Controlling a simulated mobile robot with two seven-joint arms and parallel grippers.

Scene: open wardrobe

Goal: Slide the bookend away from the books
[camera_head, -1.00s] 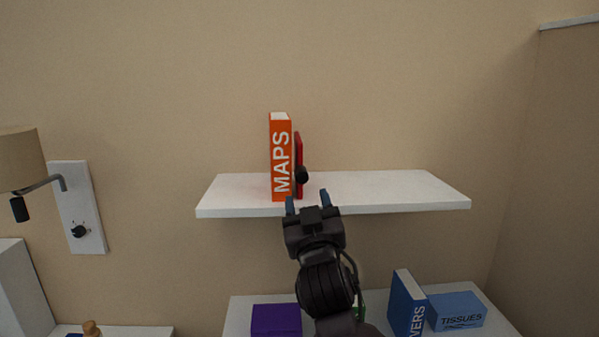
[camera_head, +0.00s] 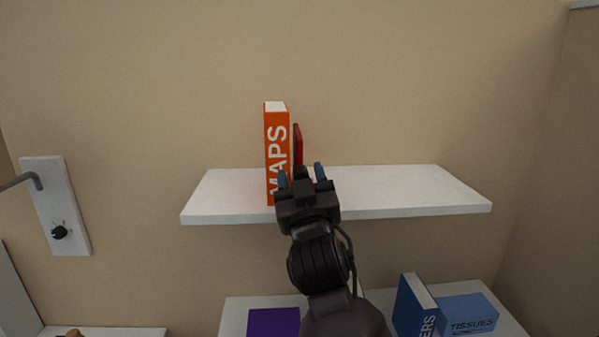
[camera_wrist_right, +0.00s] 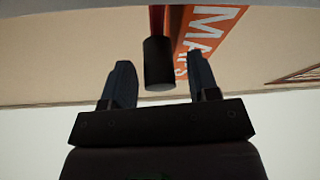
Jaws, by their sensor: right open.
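The bookend (camera_head: 298,144) is a thin red upright plate on the white shelf, just right of the orange MAPS book (camera_head: 277,140). In the wrist view its dark round knob (camera_wrist_right: 158,64) shows in front of the red plate (camera_wrist_right: 157,18), with the orange book (camera_wrist_right: 207,35) beside it. My right gripper (camera_head: 302,174) is at the shelf's front edge, before the bookend. Its blue fingers are open, and in the wrist view the knob appears between the fingertips (camera_wrist_right: 158,80); I see no contact. The gripper hides the bookend's lower part in the head view. My left gripper is not in view.
The white shelf (camera_head: 400,190) is bare to the right of the bookend. Below stand a blue book (camera_head: 413,305), a blue tissues box (camera_head: 467,314) and a purple box (camera_head: 273,322).

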